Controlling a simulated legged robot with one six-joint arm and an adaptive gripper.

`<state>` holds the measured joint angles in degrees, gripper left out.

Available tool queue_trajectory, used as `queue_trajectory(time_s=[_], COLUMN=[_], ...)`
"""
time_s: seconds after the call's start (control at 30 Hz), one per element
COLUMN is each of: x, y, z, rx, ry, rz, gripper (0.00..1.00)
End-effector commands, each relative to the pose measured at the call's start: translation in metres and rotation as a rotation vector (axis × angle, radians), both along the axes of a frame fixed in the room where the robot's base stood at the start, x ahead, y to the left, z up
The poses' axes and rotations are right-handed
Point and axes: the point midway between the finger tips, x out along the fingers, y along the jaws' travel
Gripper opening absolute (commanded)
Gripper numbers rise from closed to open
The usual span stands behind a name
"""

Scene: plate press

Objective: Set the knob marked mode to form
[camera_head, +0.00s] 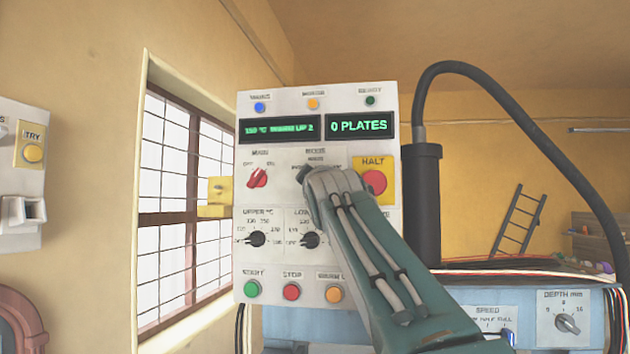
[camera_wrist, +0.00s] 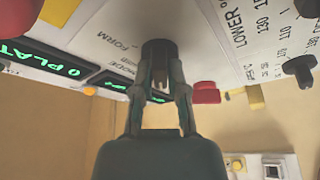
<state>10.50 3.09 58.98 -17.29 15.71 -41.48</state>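The mode knob is a dark round knob (camera_wrist: 159,52) on the pale control panel (camera_head: 275,205). In the wrist view the printed words MODE and FORM show to its left. My gripper (camera_wrist: 161,88) has one finger on each side of this knob, with the fingertips at or very close to its sides. I cannot tell whether they press on it. In the head view my gripper (camera_head: 308,175) covers the knob and much of its scale below the MODE label, so where the pointer stands is hidden.
A red main knob (camera_head: 257,178) sits left, a red HALT button (camera_head: 374,182) right. Below are the black UPPER knob (camera_head: 257,239) and LOWER knob (camera_head: 310,240), then green (camera_head: 252,288), red (camera_head: 291,291) and orange (camera_head: 333,294) buttons. The display (camera_head: 359,125) reads 0 PLATES.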

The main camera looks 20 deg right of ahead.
Motion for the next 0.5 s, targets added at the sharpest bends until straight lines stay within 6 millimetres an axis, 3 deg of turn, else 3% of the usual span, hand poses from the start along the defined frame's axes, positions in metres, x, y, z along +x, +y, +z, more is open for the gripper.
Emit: queue_trajectory(time_s=[0.5], x=[0.0023], y=[0.0006], z=[-0.0035], rx=[0.04], ry=[-0.019], rz=[0.0], gripper=[0.0])
